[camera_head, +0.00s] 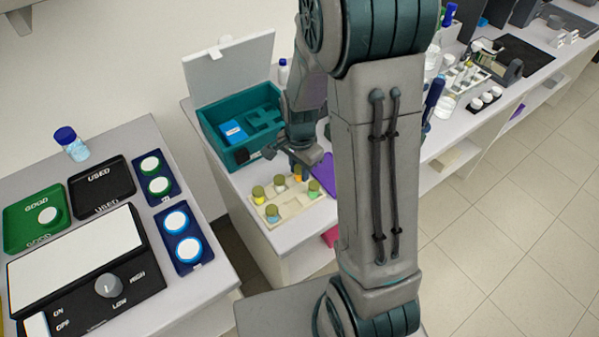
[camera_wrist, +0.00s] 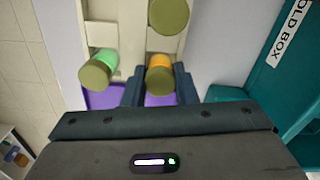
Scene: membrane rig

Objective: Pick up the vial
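A vial (camera_wrist: 160,78) with an orange band and an olive cap stands at the end of a cream rack (camera_head: 300,206) in the wrist view. Its orange part also shows in the head view (camera_head: 298,173), just under my gripper. My gripper (camera_wrist: 160,84) has one dark finger on each side of this vial, very near its cap. Whether the fingers press on it I cannot tell. A vial with a green band (camera_wrist: 98,71) stands beside it to the left, outside the fingers. Several more capped vials stand in the rack, such as a yellow one (camera_head: 258,195).
A teal cold box (camera_head: 236,158) with its lid up stands just behind the rack and shows at the right in the wrist view. A purple item (camera_head: 325,174) lies beside the rack. A separate bench with trays and a device (camera_head: 85,265) is at left.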

